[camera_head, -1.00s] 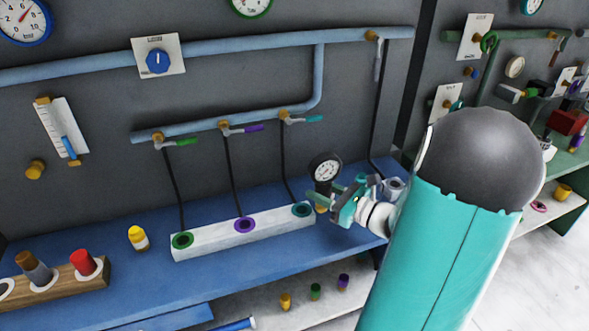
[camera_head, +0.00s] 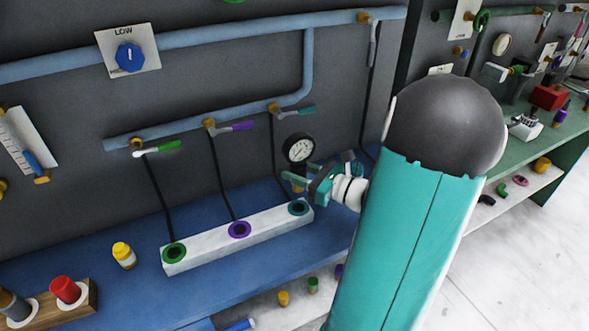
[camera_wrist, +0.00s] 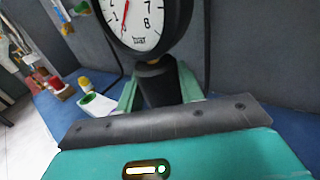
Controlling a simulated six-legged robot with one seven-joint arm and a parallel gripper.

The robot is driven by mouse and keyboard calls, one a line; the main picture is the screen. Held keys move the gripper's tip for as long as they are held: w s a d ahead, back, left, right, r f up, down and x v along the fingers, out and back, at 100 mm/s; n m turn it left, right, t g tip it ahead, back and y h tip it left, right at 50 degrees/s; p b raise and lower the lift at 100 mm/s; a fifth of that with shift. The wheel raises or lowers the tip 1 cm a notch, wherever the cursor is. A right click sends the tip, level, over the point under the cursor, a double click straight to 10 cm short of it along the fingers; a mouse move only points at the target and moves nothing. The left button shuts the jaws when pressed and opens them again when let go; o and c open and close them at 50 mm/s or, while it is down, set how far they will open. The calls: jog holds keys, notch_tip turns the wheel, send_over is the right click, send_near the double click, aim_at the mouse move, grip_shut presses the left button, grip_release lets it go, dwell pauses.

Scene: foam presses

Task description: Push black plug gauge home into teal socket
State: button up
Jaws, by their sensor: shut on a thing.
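The black plug gauge (camera_head: 299,148) has a round white dial and a brass lower end. My gripper (camera_head: 299,179) is shut on its stem and holds it upright. In the wrist view the dial (camera_wrist: 143,18) is cut off at the top, and the black stem (camera_wrist: 157,88) stands between my green fingers (camera_wrist: 160,82). The teal socket (camera_head: 298,208) is at the right end of the white block. In the head view the brass end shows just above the socket; I cannot tell the exact gap. The socket is not visible in the wrist view.
The white block (camera_head: 205,249) also has a purple socket (camera_head: 239,230) and a green socket (camera_head: 174,253). A yellow-capped bottle (camera_head: 124,256) stands left of it on the blue bench (camera_head: 120,295). Black hoses and a blue pipe (camera_head: 230,37) with valves run along the wall behind.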

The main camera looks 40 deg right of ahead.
aim_at(298, 189)
jog(key=shift+s+f, duration=0.1)
jog(key=shift+f, duration=2.85)
jog(key=shift+f, duration=2.05)
jog(key=o, duration=1.3)
jog(key=shift+s, duration=0.1)
jog(key=v, duration=1.3)
jog(key=shift+s+d, duration=0.15)
jog(key=shift+s, duration=0.15)
